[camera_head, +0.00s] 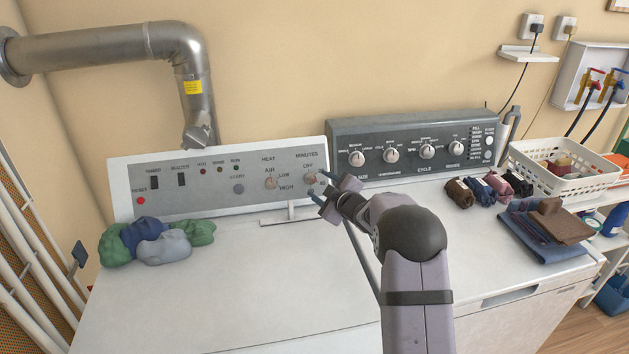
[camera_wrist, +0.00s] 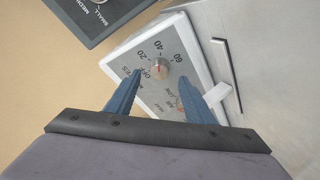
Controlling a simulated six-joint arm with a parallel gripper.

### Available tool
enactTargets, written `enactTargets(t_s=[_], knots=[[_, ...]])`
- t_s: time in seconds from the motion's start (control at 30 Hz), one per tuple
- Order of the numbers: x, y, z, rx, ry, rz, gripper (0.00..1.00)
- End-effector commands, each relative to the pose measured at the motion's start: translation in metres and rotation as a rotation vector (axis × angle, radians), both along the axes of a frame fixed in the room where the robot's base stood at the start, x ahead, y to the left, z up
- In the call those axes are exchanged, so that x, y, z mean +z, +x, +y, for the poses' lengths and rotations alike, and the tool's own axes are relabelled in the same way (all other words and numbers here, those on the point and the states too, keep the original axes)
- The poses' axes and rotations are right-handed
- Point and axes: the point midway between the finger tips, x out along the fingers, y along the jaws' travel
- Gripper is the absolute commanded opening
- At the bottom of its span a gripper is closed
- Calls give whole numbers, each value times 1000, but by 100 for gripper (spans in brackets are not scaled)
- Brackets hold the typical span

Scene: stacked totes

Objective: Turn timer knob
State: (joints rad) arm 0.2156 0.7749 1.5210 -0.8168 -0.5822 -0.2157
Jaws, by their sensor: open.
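The timer knob (camera_head: 311,178) is a small round metallic knob under the word MINUTES, at the right end of the white dryer's grey control panel (camera_head: 215,200). My gripper (camera_head: 318,184) is open at the knob, its blue fingers reaching in from the right.
The heat knob (camera_head: 270,183) sits just left of the timer. A dark washer panel (camera_head: 415,145) with several knobs stands to the right. Cloth bundles (camera_head: 155,240) lie at left; rolled cloths (camera_head: 490,190), folded cloths (camera_head: 545,228) and a white basket (camera_head: 570,180) are at right. The dryer's front top is clear.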

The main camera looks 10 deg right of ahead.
Motion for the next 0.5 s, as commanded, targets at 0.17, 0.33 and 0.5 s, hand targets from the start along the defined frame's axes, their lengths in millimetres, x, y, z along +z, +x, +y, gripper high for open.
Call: enactTargets(t_s=[0.17,0.33,0.5], knots=[[-5,20,5,2,-1,1,48],[-9,34,8,0,1,1,48],[-12,43,10,1,-1,1,48]])
